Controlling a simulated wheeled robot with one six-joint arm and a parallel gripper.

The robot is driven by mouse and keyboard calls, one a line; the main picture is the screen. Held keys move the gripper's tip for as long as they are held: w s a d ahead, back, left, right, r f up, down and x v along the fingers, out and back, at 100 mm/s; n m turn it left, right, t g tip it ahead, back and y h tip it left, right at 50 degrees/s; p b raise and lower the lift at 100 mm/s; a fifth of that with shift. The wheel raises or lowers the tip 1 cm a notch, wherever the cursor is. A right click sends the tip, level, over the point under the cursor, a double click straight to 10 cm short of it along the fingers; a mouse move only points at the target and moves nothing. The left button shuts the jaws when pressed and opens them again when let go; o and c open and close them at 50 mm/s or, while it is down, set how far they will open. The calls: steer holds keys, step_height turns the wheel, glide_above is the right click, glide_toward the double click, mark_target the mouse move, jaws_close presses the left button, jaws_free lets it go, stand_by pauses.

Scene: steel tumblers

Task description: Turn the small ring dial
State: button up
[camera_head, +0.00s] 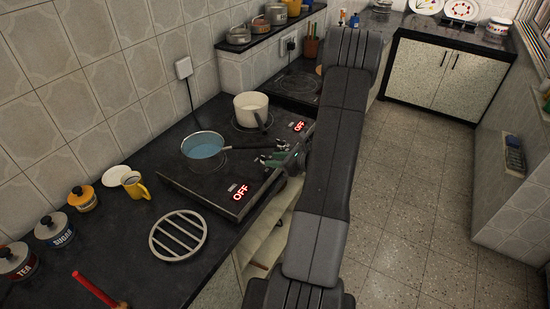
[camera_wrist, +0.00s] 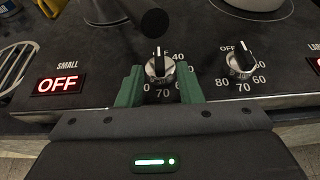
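The small ring dial (camera_wrist: 158,68) is a silver knob with a dark pointer bar on the hob's front strip, right of the display marked SMALL (camera_wrist: 60,83), which reads OFF. Its pointer stands about straight up. Numbers including 40 and 70 show around it; others are partly hidden. My gripper (camera_wrist: 160,84) has its two green fingers apart, one on each side of the dial, with a narrow gap seeming to show. In the head view my gripper (camera_head: 272,157) is at the hob's front edge, and the dial is hidden there.
A second dial (camera_wrist: 241,60) sits close on the right. A blue-filled saucepan (camera_head: 203,148) has its handle reaching above my gripper. A cream pot (camera_head: 251,106) stands behind it. A round trivet (camera_head: 178,235) and yellow mug (camera_head: 134,186) are on the counter.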

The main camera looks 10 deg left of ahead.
steer(key=shift+w+a+f, duration=0.1)
steer(key=shift+a+f, duration=0.05)
steer(key=shift+a, duration=0.05)
jaws_close()
steer(key=shift+f+b, duration=0.1)
steer(key=shift+b, duration=0.4)
